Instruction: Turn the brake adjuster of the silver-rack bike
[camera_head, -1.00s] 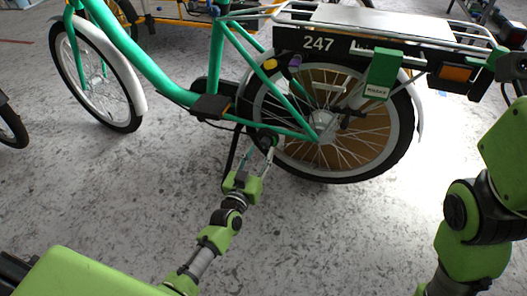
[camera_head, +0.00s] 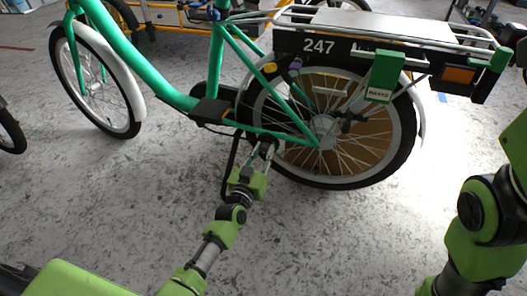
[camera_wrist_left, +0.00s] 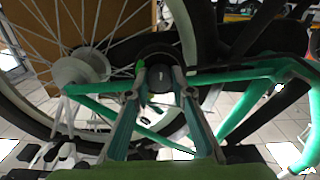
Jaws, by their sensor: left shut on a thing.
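The silver-rack bike (camera_head: 160,78) is teal green, with a silver rear rack (camera_head: 385,24) and a black panel marked 247. My left gripper (camera_head: 261,150) is low beside the rear wheel, near the frame tube. In the left wrist view, the left gripper's two fingers (camera_wrist_left: 159,80) stand on either side of a dark round knob (camera_wrist_left: 158,74), which I take for the brake adjuster. They are shut on it. In the head view the knob is mostly hidden by the fingers. My right arm shows at the right edge, but its gripper is out of view.
The rear wheel (camera_head: 397,140) is close to the right of my left gripper. A black pedal (camera_head: 211,111) and a thin dark stand (camera_head: 228,165) are close to its left. An orange-yellow bike frame (camera_head: 170,20) stands behind. The grey floor in front is clear.

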